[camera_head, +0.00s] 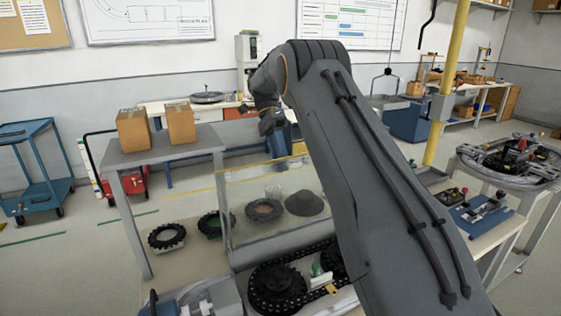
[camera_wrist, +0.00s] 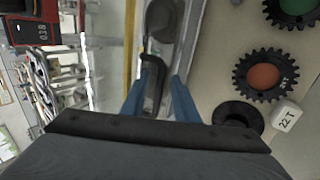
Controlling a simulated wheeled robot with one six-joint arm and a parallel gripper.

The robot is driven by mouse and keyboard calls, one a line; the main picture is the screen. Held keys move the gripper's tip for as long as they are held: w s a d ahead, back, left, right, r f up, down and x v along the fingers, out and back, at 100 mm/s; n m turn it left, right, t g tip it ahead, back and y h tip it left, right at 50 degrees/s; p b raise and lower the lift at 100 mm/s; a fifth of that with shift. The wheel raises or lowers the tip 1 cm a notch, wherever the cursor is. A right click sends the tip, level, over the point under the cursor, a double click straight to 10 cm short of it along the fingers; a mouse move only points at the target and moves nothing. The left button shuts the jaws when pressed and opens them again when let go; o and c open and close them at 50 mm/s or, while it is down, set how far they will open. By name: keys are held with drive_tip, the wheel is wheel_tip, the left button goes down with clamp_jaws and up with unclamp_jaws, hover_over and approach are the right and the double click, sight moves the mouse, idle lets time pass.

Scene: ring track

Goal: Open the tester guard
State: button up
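My gripper (camera_wrist: 158,98) shows two blue fingers spread apart in the wrist view. A black curved bar (camera_wrist: 151,73), which looks like a handle, lies between the fingertips. I cannot tell whether a finger touches it. A yellow strip (camera_wrist: 130,45) runs just left of it.
A black chain on sprockets (camera_head: 277,287) lies in the tester bed. Gear rings (camera_head: 166,237) rest on the bench. The wrist view shows an orange-centred gear (camera_wrist: 264,77) and a white block marked 22T (camera_wrist: 286,117). Two cardboard boxes (camera_head: 133,130) stand on a grey shelf at left.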

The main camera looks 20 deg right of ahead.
drive_tip(key=shift+r, duration=0.1)
wheel_tip(320, 180, up, 10)
drive_tip(key=p, duration=0.6)
idle(0.5)
